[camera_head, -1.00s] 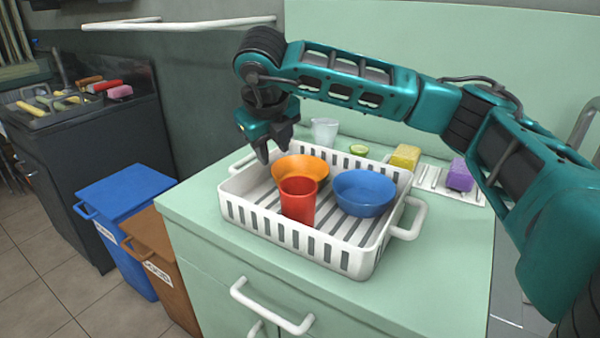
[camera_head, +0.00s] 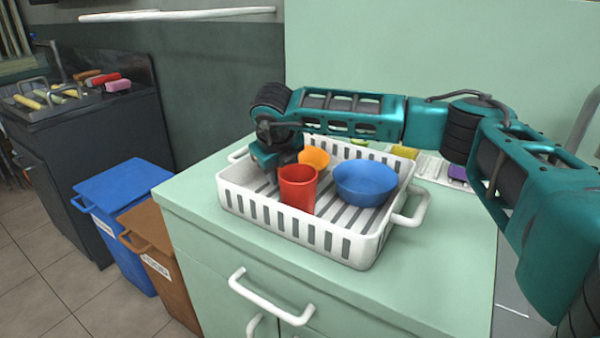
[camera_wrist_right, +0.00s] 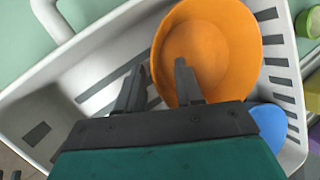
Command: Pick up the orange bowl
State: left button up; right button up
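The orange bowl (camera_head: 315,158) sits in the white dish rack (camera_head: 350,250), behind the red cup (camera_head: 297,189) and left of the blue bowl (camera_head: 365,183). My right gripper is low over the rack's left side in the head view, hiding part of the orange bowl; its fingertips are hidden there. In the right wrist view, the gripper (camera_wrist_right: 158,67) is open. One finger overlaps the orange bowl (camera_wrist_right: 212,45), the other is just outside its left edge, with the rim between them. I cannot tell whether they touch it.
The blue bowl shows at the wrist view's lower right (camera_wrist_right: 268,122). A yellow sponge (camera_head: 404,152) and purple sponge (camera_head: 457,173) lie behind the rack. Blue (camera_head: 122,190) and brown (camera_head: 150,230) bins stand left of the counter. The counter front (camera_head: 420,290) is clear.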

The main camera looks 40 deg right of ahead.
jog(key=shift+f, duration=0.15)
grip_shut()
dwell(0.5)
notch_tip(320, 180, up, 20)
jog(key=p, duration=0.3)
jog(key=shift+p, duration=0.3)
